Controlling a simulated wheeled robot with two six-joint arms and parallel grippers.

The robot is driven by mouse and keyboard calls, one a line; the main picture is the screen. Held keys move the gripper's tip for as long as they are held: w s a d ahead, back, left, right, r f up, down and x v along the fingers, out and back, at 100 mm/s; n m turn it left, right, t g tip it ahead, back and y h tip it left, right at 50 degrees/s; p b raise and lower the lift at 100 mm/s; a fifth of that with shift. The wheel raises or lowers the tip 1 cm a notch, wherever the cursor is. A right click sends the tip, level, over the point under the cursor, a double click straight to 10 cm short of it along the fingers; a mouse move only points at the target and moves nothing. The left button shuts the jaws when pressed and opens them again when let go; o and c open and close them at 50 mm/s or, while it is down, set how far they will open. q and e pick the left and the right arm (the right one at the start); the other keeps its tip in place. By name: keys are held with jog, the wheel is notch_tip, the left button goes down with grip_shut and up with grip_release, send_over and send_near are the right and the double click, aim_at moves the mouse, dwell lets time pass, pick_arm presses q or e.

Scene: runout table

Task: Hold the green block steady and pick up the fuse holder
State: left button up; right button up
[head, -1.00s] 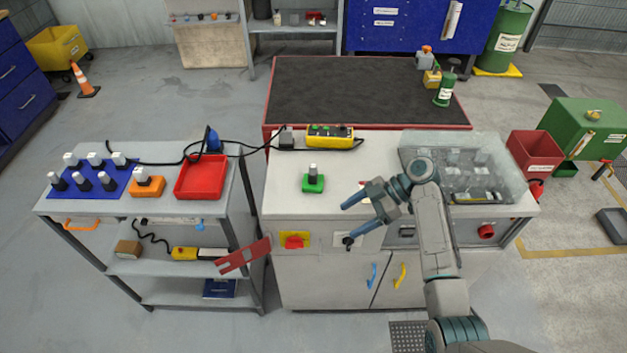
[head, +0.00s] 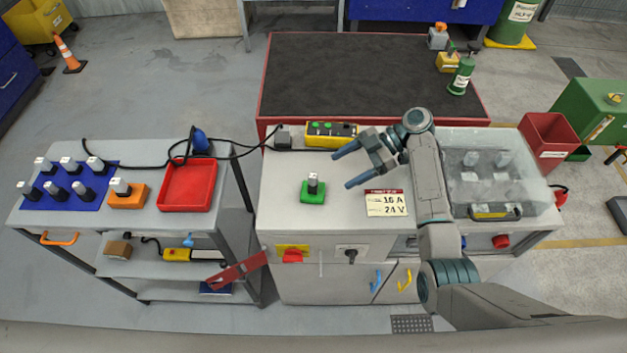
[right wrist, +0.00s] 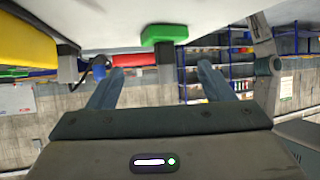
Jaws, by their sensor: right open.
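The green block (head: 313,192) sits on the light worktop of the middle cabinet. A fuse holder (head: 313,180), dark below with a pale grey top, stands upright in it. My right gripper (head: 342,170) is open and empty, to the right of the fuse holder and apart from it, its fingers pointing left. In the right wrist view the green block (right wrist: 165,34) appears upside down, with the fuse holder (right wrist: 166,58) seen between the spread fingers and beyond them. My left gripper is not in view.
A label reading 16 A 24 V (head: 388,203) lies on the worktop, with a clear cover (head: 460,150) to its right. A yellow control box (head: 332,128) is behind. The left cart holds a red tray (head: 187,185), an orange block (head: 127,201) and several similar holders on a blue mat (head: 60,200).

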aim_at(318, 186)
jog(key=s+a, duration=0.1)
jog(key=s+a+f, duration=0.1)
jog(key=a, duration=0.1)
jog(key=shift+f, duration=0.1)
jog(key=x, duration=0.1)
jog(key=b+x, duration=0.1)
jog(key=x, duration=0.2)
jog(key=shift+w+a+f+b, duration=0.2)
jog(key=shift+f+b, duration=0.15)
jog(key=shift+b, duration=0.05)
jog(key=shift+s+a+f, duration=0.15)
jog(key=shift+s+a, duration=0.05)
jog(key=shift+a, duration=0.35)
jog(key=c, duration=0.5)
